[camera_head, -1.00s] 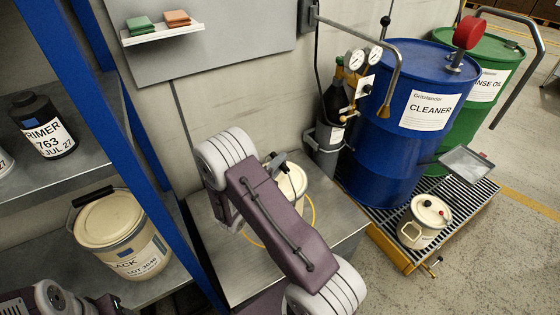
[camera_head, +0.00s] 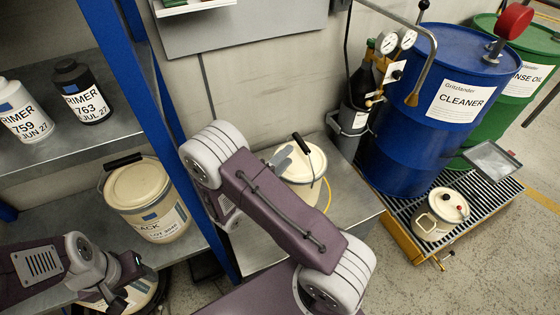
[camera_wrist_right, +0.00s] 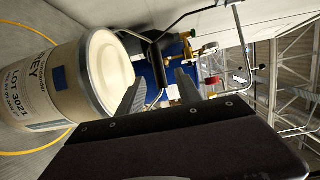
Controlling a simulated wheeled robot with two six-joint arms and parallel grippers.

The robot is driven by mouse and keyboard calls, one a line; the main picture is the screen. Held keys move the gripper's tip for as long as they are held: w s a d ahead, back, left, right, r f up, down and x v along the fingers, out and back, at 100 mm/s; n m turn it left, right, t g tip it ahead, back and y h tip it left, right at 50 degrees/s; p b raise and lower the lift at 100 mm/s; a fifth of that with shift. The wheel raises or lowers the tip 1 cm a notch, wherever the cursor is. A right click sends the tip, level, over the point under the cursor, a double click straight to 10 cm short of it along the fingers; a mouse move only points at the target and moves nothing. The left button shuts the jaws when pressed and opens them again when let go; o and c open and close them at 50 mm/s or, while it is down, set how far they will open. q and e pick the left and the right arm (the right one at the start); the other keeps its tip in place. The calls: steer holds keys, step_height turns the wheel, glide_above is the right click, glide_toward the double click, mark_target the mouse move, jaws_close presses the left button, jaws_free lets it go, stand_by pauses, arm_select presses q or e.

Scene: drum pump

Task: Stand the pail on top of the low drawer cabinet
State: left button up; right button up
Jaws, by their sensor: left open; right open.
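A cream pail (camera_head: 303,185) with a pale lid stands upright on the grey low drawer cabinet (camera_head: 355,200). In the head view my right arm hides part of the pail. My left gripper (camera_head: 125,285) is at the lower left, open, in front of the shelf.
Another pail (camera_head: 150,200), LOT 3040, stands on the blue-posted shelf, below primer bottles (camera_head: 82,92). A further pail is partly hidden beneath my left gripper. Right of the cabinet are a gas cylinder (camera_head: 352,115), a blue drum (camera_head: 425,110) and a small container (camera_head: 440,215) on a grating.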

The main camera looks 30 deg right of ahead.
steer(key=s+a+f+m+g+y, duration=0.15)
steer(key=s+m+g+y, duration=0.3)
steer(key=s+m, duration=0.5)
steer(key=s+a+f+m+g+y, duration=0.15)
steer(key=s+m+g+y, duration=0.4)
steer(key=m, duration=0.65)
steer(key=w+a+m+t+y, duration=0.2)
steer(key=a+m, duration=0.7)
steer(key=m, duration=1)
steer(key=t+y, duration=0.2)
steer(key=y, duration=0.2)
steer(key=shift+w+a+r+t+y, duration=0.15)
steer(key=shift+w+r+t+y, duration=0.15)
steer(key=shift+w+r, duration=0.05)
